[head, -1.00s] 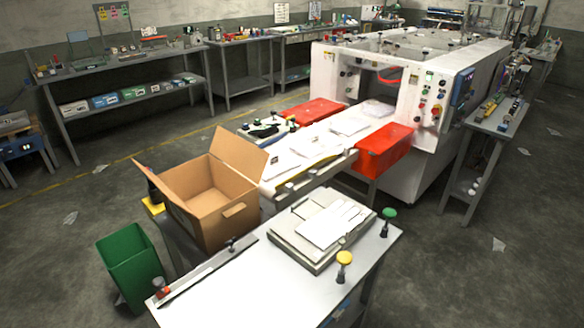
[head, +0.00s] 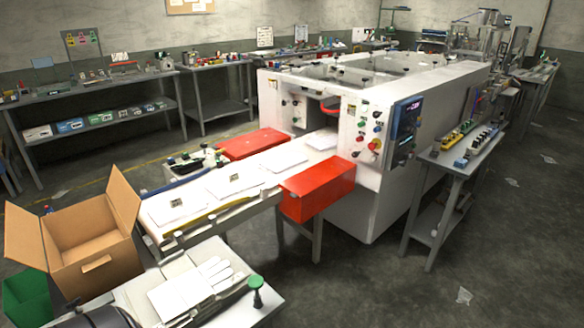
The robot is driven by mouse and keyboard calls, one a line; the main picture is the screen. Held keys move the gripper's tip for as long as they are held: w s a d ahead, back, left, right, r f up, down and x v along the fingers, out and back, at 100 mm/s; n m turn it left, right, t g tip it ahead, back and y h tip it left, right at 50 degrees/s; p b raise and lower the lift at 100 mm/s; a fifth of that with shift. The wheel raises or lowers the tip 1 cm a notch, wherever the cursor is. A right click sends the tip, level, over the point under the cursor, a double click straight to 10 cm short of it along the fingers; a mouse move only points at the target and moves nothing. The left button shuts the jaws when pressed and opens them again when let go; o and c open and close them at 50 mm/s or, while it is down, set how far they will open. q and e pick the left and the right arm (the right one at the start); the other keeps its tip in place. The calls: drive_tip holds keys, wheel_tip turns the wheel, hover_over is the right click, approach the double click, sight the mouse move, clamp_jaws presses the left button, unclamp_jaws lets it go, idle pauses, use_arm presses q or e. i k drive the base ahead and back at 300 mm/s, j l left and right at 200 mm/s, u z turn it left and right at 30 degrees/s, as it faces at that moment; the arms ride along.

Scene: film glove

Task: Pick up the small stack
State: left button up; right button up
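The small stack (head: 190,291) is a pile of flat white film gloves, with finger shapes fanned toward the right. It lies on a pale tray on the near table, at the bottom left of the head view. A dark rounded part, probably of my own arm, shows at the bottom left edge, in front of the stack. A dark strip runs along the near right side of the stack; I cannot tell what it is. I can make out no gripper fingers, and nothing is seen holding the stack.
An open cardboard box (head: 92,262) stands left of the tray, with a green bin (head: 27,298) beside it. A green knob (head: 257,291) rises at the table's right corner. Behind is a conveyor (head: 215,203) with white sheets, leading to a large white machine (head: 385,170). Floor on the right is mostly clear.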

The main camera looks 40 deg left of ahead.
sight(169, 210)
drive_tip(key=i+u, duration=0.15)
drive_tip(key=i, duration=0.25)
drive_tip(key=i+l+u, duration=0.15)
drive_tip(key=i, duration=0.3)
drive_tip(key=i+l+u, duration=0.15)
drive_tip(key=i, duration=0.25)
drive_tip(key=i+l+u, duration=0.15)
drive_tip(key=i, duration=0.25)
